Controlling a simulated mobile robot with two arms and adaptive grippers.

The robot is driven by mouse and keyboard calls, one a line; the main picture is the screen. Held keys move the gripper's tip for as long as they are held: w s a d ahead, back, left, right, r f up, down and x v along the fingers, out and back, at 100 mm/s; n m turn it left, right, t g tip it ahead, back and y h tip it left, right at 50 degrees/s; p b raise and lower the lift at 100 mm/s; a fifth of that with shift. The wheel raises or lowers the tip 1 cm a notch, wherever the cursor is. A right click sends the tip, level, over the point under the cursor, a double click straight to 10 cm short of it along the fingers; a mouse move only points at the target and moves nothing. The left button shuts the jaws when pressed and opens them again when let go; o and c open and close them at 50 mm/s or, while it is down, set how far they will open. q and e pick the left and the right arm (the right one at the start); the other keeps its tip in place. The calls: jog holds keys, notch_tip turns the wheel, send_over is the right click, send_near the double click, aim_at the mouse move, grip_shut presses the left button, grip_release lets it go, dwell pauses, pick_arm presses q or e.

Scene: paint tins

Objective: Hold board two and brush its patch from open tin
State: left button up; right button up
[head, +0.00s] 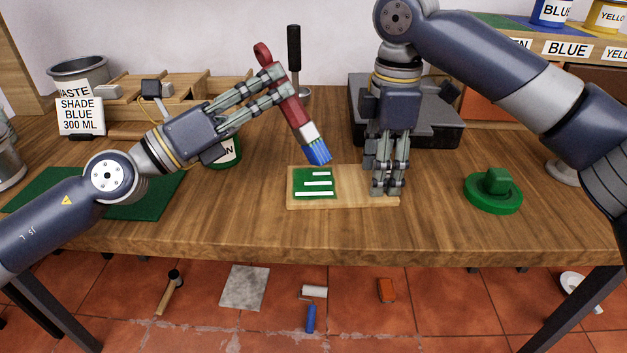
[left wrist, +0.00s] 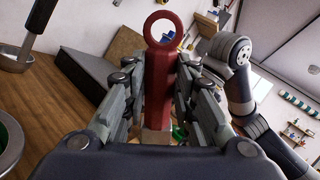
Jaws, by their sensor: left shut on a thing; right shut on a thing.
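My left gripper (head: 281,82) is shut on the red handle of a brush (head: 292,112), which also shows in the left wrist view (left wrist: 159,85). The brush tilts down to the right, its blue bristles just above or behind the patch's upper right corner; contact cannot be told. The wooden board (head: 350,181) lies on the workbench with a green patch (head: 302,176) crossed by white bars at its left. My right gripper (head: 387,188) points down and is shut on the board's right end. A tin with a green label (head: 226,153) stands behind my left gripper, partly hidden.
A green round lid-like piece (head: 493,198) lies on the workbench (head: 440,225) at the right. A dark flat case (head: 430,125) stands behind my right gripper. A "SHADE BLUE 300 ML" card (head: 80,117) and a waste pot (head: 78,69) stand at the back left. Tools lie on the floor.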

jog(key=shift+f, duration=0.5)
jog(key=o, duration=1.5)
jog(key=shift+w+d+f, duration=0.1)
jog(key=shift+w, duration=0.05)
jog(key=shift+r, duration=0.25)
notch_tip(320, 180, up, 12)
jog(key=shift+f, duration=0.1)
